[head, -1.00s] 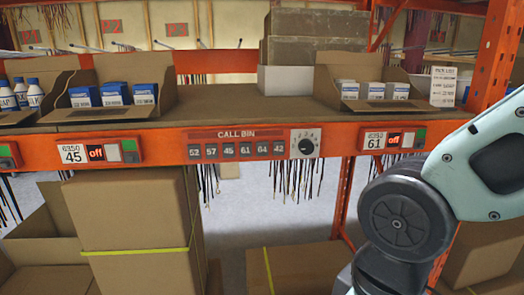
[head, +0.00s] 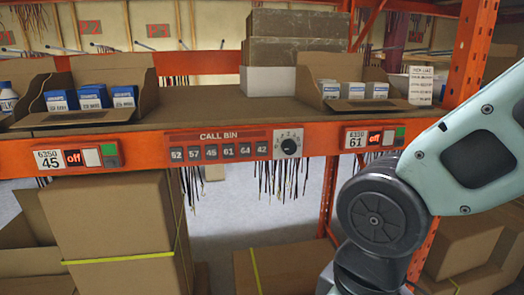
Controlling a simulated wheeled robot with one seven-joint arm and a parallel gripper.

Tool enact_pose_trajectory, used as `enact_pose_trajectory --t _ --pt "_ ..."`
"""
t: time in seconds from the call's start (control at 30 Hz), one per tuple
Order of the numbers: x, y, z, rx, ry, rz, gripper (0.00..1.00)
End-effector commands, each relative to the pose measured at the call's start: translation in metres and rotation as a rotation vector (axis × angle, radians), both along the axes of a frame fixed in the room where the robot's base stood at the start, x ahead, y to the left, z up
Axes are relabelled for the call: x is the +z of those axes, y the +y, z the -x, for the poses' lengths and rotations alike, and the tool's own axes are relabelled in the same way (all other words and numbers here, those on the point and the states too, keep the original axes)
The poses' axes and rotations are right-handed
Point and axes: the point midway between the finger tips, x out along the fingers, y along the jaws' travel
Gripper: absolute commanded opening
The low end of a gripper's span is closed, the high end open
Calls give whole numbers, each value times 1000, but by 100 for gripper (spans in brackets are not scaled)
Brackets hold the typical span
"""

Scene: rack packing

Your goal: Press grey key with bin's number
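The call bin panel (head: 222,136) is fixed to the orange shelf beam. It has a row of grey keys marked 52, 57, 45 (head: 210,153), 61 (head: 227,152), 64 and 42, with a black dial (head: 289,146) at the right end. A bin label reading 6350 45 (head: 48,162) is left of the panel, beside a red "off" display. A label reading 6350 61 (head: 355,139) is right of it, also beside an "off" display. My arm fills the right side of the view; my gripper is out of view.
An open carton with blue boxes (head: 92,96) stands above label 45. An open carton with white-and-blue boxes (head: 353,90) stands above label 61. Thin dark strands hang below the beam. Large cardboard boxes (head: 108,215) stand underneath. An orange upright (head: 470,50) rises behind my arm.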

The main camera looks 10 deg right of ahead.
Motion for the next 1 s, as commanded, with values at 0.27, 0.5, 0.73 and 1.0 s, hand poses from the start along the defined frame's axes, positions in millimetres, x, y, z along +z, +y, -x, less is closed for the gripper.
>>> enact_pose_trajectory --t 0.27,0.5,0.73,1.0 --pt "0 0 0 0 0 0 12" --pt "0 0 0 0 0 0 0" --pt "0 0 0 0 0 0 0" --pt "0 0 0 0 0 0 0"
